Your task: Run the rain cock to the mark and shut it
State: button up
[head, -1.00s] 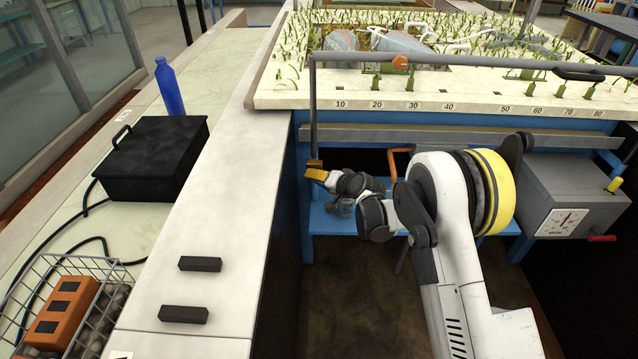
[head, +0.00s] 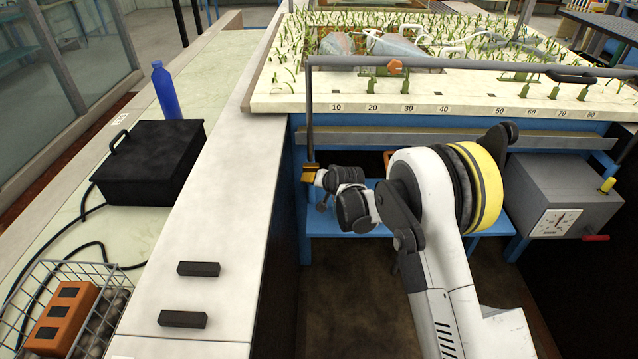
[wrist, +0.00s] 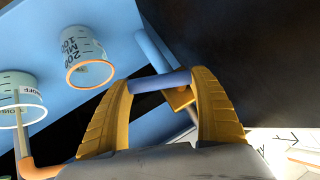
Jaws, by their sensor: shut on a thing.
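The rain cock hangs at the foot of the grey upright pipe (head: 309,115), in front of the planted bed. My gripper (head: 311,174) is at the pipe's foot. In the wrist view my gripper's yellow fingers (wrist: 160,82) are shut on a blue bar (wrist: 158,81), which looks like the cock's handle. A brass block (wrist: 180,98) shows just beyond it. A clear beaker with an orange rim and printed scale (wrist: 88,58) stands on the blue shelf (wrist: 115,20). A second marked beaker (wrist: 22,100) is at the left edge. I cannot make out the mark or any water running.
A grey box with a dial (head: 560,195) stands right of my arm. The planted bed (head: 450,107) with its numbered edge is above. A pale wall top (head: 215,220) with two dark bars lies left. Beyond are a black case (head: 150,165) and a blue bottle (head: 167,92).

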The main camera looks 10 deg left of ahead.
jog(key=o, duration=1.4)
jog(key=shift+s, duration=0.1)
jog(key=v, duration=1.2)
jog(key=shift+d, duration=0.1)
